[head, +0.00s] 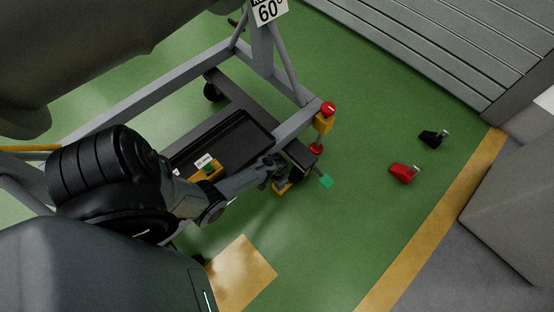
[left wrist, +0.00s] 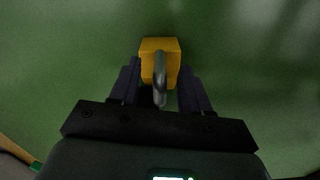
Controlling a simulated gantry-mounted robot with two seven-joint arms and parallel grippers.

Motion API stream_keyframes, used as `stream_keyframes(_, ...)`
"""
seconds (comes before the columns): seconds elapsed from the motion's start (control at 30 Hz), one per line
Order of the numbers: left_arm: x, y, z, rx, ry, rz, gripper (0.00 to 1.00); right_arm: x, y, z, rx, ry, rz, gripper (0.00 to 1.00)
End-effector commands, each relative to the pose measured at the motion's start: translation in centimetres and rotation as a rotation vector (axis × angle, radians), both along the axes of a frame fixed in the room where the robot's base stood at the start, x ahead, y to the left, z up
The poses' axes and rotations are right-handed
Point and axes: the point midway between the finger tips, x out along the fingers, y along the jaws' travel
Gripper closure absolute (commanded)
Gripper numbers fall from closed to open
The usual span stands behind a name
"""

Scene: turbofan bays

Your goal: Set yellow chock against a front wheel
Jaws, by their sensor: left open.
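The yellow chock (head: 283,187) stands on the green floor beside the cart's near corner, partly hidden by my left gripper in the head view. My left gripper (head: 274,172) is right above it. In the left wrist view the chock (left wrist: 160,47) shows with a grey handle (left wrist: 160,80) standing up. The open fingers of my left gripper (left wrist: 159,92) lie on either side of the handle, with gaps visible. A dark wheel (head: 212,92) shows under the cart's far side. A wheel at the near corner cannot be made out clearly. My right gripper is not in view.
The grey cart frame (head: 150,92) carries a black tray (head: 238,138) and a yellow block with a label (head: 207,170). A red chock (head: 404,174) and black chock (head: 431,139) lie on open floor to the right.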

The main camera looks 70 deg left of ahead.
Motion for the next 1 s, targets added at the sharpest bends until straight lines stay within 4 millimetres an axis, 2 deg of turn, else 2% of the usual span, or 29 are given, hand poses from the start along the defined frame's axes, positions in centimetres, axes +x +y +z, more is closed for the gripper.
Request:
stream_keyframes(0.03,0.0,0.0,-1.0,0.0,0.0,0.0,0.53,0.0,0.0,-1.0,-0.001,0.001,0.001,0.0)
stream_keyframes(0.2,0.0,0.0,-2.0,0.0,0.0,0.0,0.53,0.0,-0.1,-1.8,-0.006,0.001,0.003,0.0)
stream_keyframes(0.67,0.0,0.0,-2.3,0.0,0.0,0.0,0.55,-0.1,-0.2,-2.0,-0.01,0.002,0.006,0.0)
stream_keyframes(0.93,0.0,0.0,-2.3,0.0,0.0,0.0,0.96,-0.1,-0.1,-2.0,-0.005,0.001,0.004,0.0)
stream_keyframes(1.0,0.0,0.0,-2.3,0.0,0.0,0.0,1.0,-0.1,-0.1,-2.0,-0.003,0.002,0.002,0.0)
